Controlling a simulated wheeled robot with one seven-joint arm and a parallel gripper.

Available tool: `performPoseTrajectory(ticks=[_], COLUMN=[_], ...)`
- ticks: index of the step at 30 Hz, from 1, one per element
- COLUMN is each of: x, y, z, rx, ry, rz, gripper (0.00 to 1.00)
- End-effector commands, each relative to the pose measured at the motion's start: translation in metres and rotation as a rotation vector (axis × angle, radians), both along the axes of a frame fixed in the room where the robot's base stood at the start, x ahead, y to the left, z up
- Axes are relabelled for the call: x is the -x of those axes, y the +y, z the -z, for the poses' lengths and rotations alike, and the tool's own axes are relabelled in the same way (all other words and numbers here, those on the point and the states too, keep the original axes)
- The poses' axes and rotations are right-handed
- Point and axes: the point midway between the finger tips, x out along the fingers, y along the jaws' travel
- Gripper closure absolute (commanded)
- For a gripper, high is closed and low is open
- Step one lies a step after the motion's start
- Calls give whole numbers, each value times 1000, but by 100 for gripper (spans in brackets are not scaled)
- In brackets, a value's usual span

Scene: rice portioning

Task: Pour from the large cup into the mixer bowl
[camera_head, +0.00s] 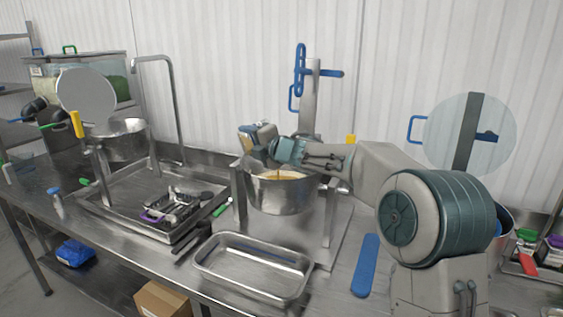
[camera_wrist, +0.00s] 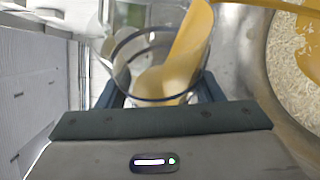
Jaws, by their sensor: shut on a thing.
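The large cup (camera_wrist: 125,60) is clear, with a dark rim and yellow-orange contents (camera_wrist: 187,60), in the wrist view. My gripper (camera_wrist: 160,92) is shut on it, with a finger at each side. The cup appears tilted, and a yellow band runs from it along the top edge toward the bowl. The mixer bowl (camera_head: 282,198) is round steel, at the middle of the head view, with yellow inside. Its rim also shows in the wrist view (camera_wrist: 258,65), with pale grains and yellow liquid inside. In the head view my gripper (camera_head: 258,142) is above the bowl's back left; the cup is hard to make out there.
A steel tray (camera_head: 203,266) stands in front of the bowl. A left tray (camera_head: 110,207) holds several utensils below another pot (camera_head: 122,144). A blue flat object (camera_head: 365,265) lies on the table at right. The mixer's upright post (camera_head: 308,100) stands behind the bowl.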

Motion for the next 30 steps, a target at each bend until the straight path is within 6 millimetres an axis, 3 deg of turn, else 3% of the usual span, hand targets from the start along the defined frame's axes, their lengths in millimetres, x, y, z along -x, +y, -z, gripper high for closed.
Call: performPoseTrajectory(ticks=[30], x=[-5], y=[-10], z=[3], rx=[-100], ry=[46], rz=[0], gripper=[71])
